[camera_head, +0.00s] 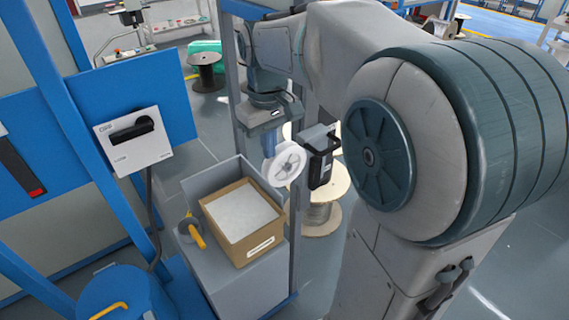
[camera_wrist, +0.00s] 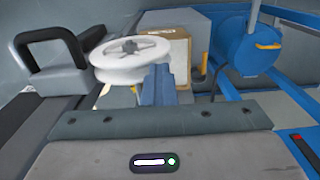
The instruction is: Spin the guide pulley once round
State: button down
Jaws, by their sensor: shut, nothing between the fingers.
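The guide pulley (camera_head: 286,164) is a white spoked wheel with a thick rim, in the middle of the head view. It also shows in the wrist view (camera_wrist: 122,66), upper left of centre, with its spoked face visible. My gripper (camera_head: 270,154) points down just left of the pulley in the head view. In the wrist view its blue-grey fingers (camera_wrist: 159,82) are together, with nothing between them, and overlap the near right edge of the pulley's rim. I cannot tell whether they touch it. The pulley's mount is mostly hidden.
A black handle on a grey block (camera_head: 321,154) stands right of the pulley. Below are an open cardboard box (camera_head: 238,250) on a grey cabinet and a yellow-handled item (camera_head: 194,234). A blue post and a switch box (camera_head: 132,142) are at left. A cable spool (camera_head: 325,205) stands behind.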

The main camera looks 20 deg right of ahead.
jog(key=shift+s+a+f+b, duration=0.15)
jog(key=shift+a+f+b, duration=0.1)
jog(key=shift+f, duration=0.3)
jog(key=shift+s+a+f+b, duration=0.1)
jog(key=shift+a+f+b, duration=0.15)
jog(key=shift+f, duration=0.25)
jog(key=f+b, duration=0.1)
jog(key=f, duration=0.1)
jog(key=a+f+b, duration=0.1)
jog(key=f+b, duration=0.1)
jog(key=shift+s+f, duration=0.1)
jog(key=shift+f, duration=0.25)
jog(key=shift+s+a+r, duration=0.1)
jog(key=shift+s+a, duration=0.1)
jog(key=shift+a, duration=0.45)
jog(key=shift+s+a, duration=0.2)
jog(key=shift+a, duration=0.4)
jog(key=shift+a, duration=0.1)
notch_tip(320, 180, up, 8)
jog(key=p, duration=0.7)
send_over(263, 174)
jog(key=s+a, duration=0.2)
jog(key=a, duration=0.1)
jog(key=shift+w, duration=0.15)
